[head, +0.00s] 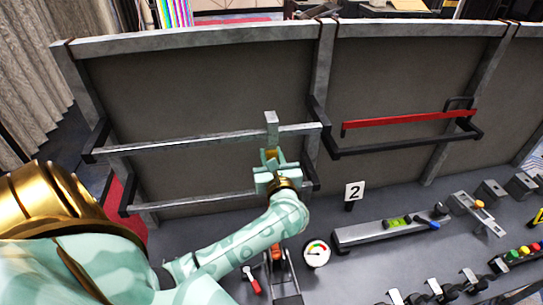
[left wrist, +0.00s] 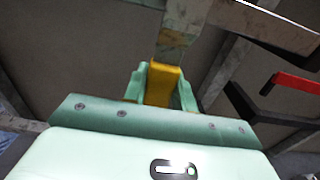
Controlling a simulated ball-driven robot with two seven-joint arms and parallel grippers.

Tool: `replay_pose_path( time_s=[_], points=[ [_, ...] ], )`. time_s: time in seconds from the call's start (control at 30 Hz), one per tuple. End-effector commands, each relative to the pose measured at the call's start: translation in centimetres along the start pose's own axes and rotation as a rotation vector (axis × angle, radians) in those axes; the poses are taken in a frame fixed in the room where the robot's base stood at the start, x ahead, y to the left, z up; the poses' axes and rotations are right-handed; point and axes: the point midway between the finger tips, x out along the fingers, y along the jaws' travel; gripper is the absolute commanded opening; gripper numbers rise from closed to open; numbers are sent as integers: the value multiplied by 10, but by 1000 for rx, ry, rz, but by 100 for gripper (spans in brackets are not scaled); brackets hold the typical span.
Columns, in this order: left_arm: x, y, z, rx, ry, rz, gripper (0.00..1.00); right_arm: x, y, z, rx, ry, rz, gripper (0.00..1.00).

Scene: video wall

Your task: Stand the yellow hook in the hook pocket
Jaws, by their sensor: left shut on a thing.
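My left gripper (head: 270,172) is shut on the yellow hook (head: 272,154), in front of the left wall panel. In the left wrist view the yellow hook (left wrist: 162,85) shows between the two green fingers (left wrist: 161,90). A grey metal upright (head: 271,126) rises directly above the yellow part, at the upper grey rail (head: 200,142); it also shows in the left wrist view (left wrist: 172,40). I cannot tell whether this upright is part of the hook or touches the rail. The hook pocket cannot be made out for certain. My right gripper is not in view.
A red bar (head: 400,118) sits above a black bracket on the right panel. On the grey counter (head: 370,262) stand a "2" sign (head: 354,192), a round gauge (head: 316,253), a red-handled lever (head: 252,281), a long block (head: 388,231) and several small fixtures on the right.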

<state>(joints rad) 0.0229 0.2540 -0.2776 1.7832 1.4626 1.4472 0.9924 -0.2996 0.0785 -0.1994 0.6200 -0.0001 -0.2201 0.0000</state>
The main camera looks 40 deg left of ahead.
Motion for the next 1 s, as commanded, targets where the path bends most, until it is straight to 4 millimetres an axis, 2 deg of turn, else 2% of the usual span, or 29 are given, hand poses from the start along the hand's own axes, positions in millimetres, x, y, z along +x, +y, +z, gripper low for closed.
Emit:
replay_pose_path(
  time_s=[0.17, 1.0],
  points=[
    [-5, 0, 0, -1, 0, 0, 7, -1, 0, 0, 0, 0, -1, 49],
    [-56, 0, 0, 0, 0, 0, 7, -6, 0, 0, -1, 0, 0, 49]
  ],
)
